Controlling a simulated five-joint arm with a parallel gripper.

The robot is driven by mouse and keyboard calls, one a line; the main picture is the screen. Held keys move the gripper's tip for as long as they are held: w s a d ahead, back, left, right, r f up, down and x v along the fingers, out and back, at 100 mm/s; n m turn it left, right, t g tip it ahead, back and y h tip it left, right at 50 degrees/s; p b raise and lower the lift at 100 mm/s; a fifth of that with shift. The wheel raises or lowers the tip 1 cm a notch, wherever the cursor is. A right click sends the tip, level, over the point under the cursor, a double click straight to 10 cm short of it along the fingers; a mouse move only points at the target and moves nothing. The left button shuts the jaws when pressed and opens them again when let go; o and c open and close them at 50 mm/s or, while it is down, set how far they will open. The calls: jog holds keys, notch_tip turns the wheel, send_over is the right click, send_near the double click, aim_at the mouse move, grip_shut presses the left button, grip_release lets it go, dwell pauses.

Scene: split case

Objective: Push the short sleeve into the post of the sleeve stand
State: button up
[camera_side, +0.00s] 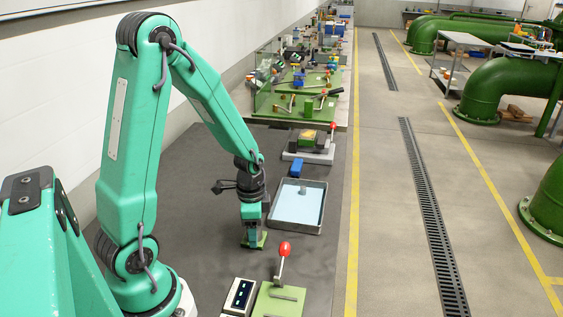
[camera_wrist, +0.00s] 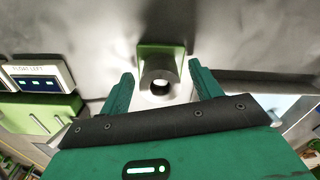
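The sleeve stand shows as a green base (camera_wrist: 170,49) under my gripper (camera_wrist: 160,72) in the wrist view. A grey round piece with a dark hole (camera_wrist: 160,76) stands on it between my fingers; I cannot tell whether it is the post, the short sleeve or both together. My fingers are apart, with a gap on each side of this piece. In the side view my gripper (camera_side: 252,240) points down at the green base (camera_side: 261,241), and the fingers hide most of it. A small grey cylinder (camera_side: 303,188) stands in a light-blue-lined tray (camera_side: 321,212).
A small display box (camera_side: 240,295) and a green fixture with a red-knobbed lever (camera_side: 283,262) stand in front. Behind the tray are a blue block (camera_side: 297,168) and another fixture with a red knob (camera_side: 333,127). The dark mat left of my gripper is clear.

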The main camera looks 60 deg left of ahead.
jog(key=shift+r, duration=0.1)
jog(key=shift+r, duration=3.75)
jog(key=shift+r, duration=0.15)
jog(key=shift+d+r, duration=0.15)
jog(key=shift+r, duration=0.05)
jog(key=s+d+r+n+t, duration=0.2)
jog(key=s+d+r+n, duration=0.1)
jog(key=r, duration=0.4)
jog(key=s+d+r+n+t, duration=0.3)
jog(key=d+r, duration=0.3)
jog(key=r, duration=0.1)
jog(key=shift+s+r+t, duration=0.2)
jog(key=shift+s+t, duration=0.05)
jog(key=shift+t, duration=0.05)
